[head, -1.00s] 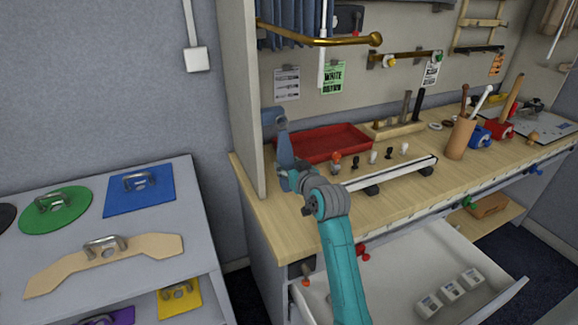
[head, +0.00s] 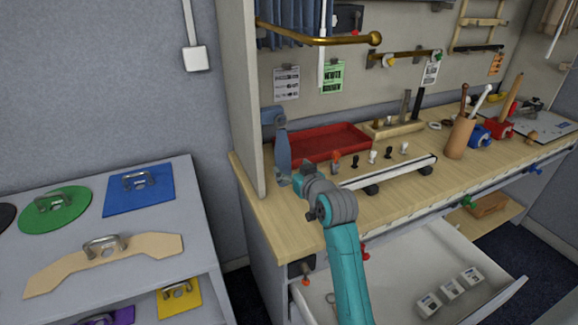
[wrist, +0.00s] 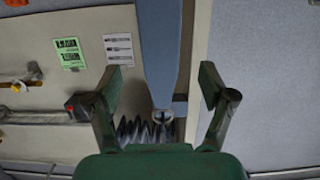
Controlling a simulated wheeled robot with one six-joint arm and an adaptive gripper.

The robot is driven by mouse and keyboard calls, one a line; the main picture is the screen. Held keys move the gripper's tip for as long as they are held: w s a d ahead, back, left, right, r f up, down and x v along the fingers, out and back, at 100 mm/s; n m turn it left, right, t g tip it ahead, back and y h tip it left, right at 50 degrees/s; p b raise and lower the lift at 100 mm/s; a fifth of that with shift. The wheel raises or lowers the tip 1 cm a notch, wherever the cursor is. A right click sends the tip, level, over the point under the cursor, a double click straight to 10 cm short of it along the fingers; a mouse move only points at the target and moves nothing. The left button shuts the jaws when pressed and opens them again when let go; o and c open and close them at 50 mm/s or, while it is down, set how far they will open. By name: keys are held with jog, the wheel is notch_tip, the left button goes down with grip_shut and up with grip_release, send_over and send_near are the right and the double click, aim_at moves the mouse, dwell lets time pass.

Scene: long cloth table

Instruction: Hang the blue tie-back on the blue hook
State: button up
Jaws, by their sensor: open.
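The blue tie-back (head: 283,152) is a flat strap hanging upright by the panel at the left end of the bench. The blue hook (head: 272,116) is at its upper end, by the panel edge. In the wrist view, which is upside down, the tie-back (wrist: 160,50) runs from the top edge to a small ring between and beyond my fingertips. Whether that ring is around the hook, I cannot tell. My gripper (wrist: 162,85) is open, a finger on each side of the strap with clear gaps. In the head view my gripper (head: 288,181) is near the strap's lower end.
A red tray (head: 316,143) lies behind the tie-back on the bench. Several small knobs and a white rail (head: 395,172) are to its right. A brass rod (head: 335,41) with blue curtain is above. An open drawer (head: 420,270) juts out below my arm.

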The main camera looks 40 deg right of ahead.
jog(key=v, duration=0.9)
jog(key=s+a+f+y, duration=0.1)
jog(key=s+a+f, duration=1.35)
jog(key=f, duration=0.25)
jog(key=s+a+n+y, duration=0.1)
jog(key=s+a, duration=0.3)
jog(key=s, duration=0.8)
jog(key=s+a+n+y, duration=0.2)
jog(key=s+a, duration=0.3)
jog(key=s, duration=0.8)
